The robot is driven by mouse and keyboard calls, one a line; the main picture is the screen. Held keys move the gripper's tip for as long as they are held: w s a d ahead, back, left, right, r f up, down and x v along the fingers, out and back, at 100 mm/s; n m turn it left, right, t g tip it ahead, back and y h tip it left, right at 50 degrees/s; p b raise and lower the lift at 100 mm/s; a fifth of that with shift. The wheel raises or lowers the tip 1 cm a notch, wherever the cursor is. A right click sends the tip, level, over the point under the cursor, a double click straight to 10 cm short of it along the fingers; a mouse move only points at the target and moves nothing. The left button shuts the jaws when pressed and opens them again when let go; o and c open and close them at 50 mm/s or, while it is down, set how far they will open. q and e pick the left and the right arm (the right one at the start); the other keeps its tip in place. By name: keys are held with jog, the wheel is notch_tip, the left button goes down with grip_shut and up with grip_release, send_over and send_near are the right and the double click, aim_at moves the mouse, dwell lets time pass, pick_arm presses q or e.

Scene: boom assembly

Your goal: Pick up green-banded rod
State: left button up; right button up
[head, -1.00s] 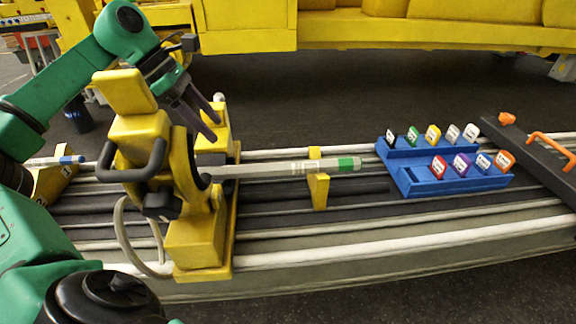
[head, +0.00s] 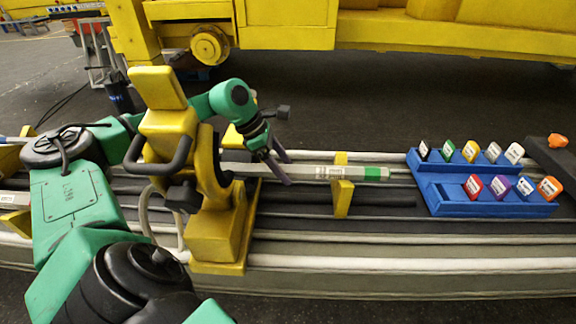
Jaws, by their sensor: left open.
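The green-banded rod (head: 328,172) is a long grey-white bar with a green band (head: 372,173) near its right end. It lies level, its left part running into the yellow machine (head: 222,222) and its right part resting on a small yellow support (head: 342,198). My left gripper (head: 283,168) is open, with its dark purple fingers pointing down at the rod just right of the yellow machine. One finger shows in front of the rod and one behind it. I cannot tell whether they touch it. The machine hides part of my left arm. My right gripper is not in view.
A blue rack (head: 432,190) with several coloured tags stands right of the rod's end. A dark part with an orange knob (head: 557,141) is at the far right. Rails run along the bench. A large yellow structure stands behind.

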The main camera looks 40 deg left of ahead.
pick_arm(q)
grip_shut()
jog(key=shift+w+r, duration=0.1)
dwell(1.3)
